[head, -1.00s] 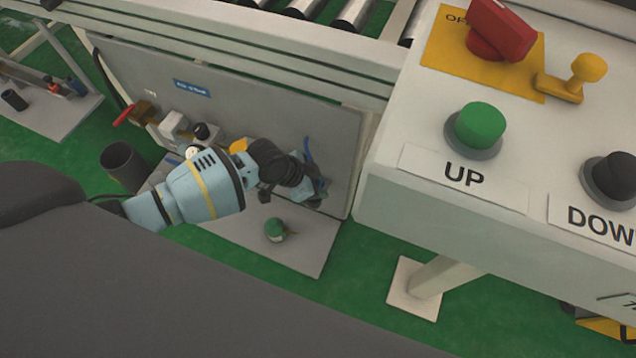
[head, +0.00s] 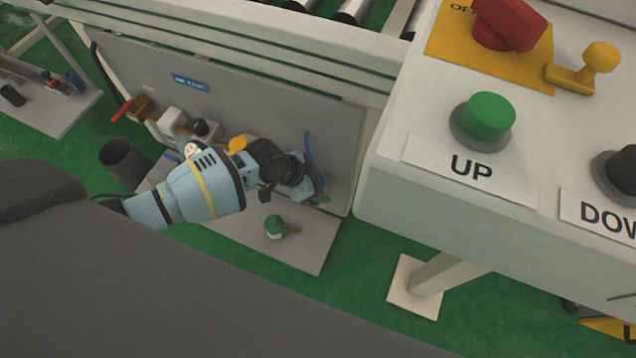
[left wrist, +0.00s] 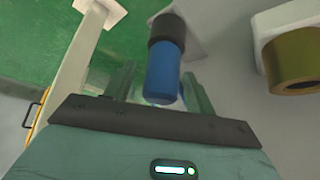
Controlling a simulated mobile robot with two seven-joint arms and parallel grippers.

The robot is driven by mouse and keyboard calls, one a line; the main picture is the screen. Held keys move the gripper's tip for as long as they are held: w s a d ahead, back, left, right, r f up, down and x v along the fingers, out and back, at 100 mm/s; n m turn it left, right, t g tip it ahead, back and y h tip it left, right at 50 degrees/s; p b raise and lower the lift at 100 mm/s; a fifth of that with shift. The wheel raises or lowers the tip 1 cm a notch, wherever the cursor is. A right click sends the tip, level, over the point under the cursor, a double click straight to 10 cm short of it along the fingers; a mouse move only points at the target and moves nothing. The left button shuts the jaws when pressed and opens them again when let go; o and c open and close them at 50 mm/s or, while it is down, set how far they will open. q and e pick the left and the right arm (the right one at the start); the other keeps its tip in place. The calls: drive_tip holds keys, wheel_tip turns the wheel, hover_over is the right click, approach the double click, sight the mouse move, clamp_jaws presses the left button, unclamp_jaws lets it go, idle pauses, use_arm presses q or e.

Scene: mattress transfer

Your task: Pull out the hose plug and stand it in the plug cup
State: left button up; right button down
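A blue cylinder with a black collar (left wrist: 165,75), which looks like the hose plug, lies between the fingers in the left wrist view. It is closer to the right-hand finger; I cannot tell whether they touch. My left gripper (left wrist: 160,88) is open, its two fingers apart. In the head view, the left gripper (head: 312,188) is low in front of the grey panel, beside a blue strip (head: 308,147); the plug is mostly hidden there. A dark open-topped cylinder (head: 122,160), possibly the plug cup, stands left of my arm. My right gripper is not in view.
The grey panel (head: 250,110) carries a red-handled valve (head: 122,110) and a yellow knob (head: 238,143). A green-capped fitting (head: 274,226) stands on the base plate (head: 310,257). The control box (head: 450,205) is close on the right. A yellow-brown cylinder (left wrist: 292,62) is right of the plug.

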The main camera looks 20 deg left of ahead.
use_arm(q)
drive_tip(key=shift+a+r, duration=0.15)
drive_tip(key=shift+r, duration=0.05)
drive_tip(key=p+v, duration=0.3)
drive_tip(key=v, duration=0.4)
drive_tip(key=shift+r, duration=0.15)
drive_tip(key=shift+s, duration=0.15)
idle(0.5)
drive_tip(key=shift+a, duration=0.1)
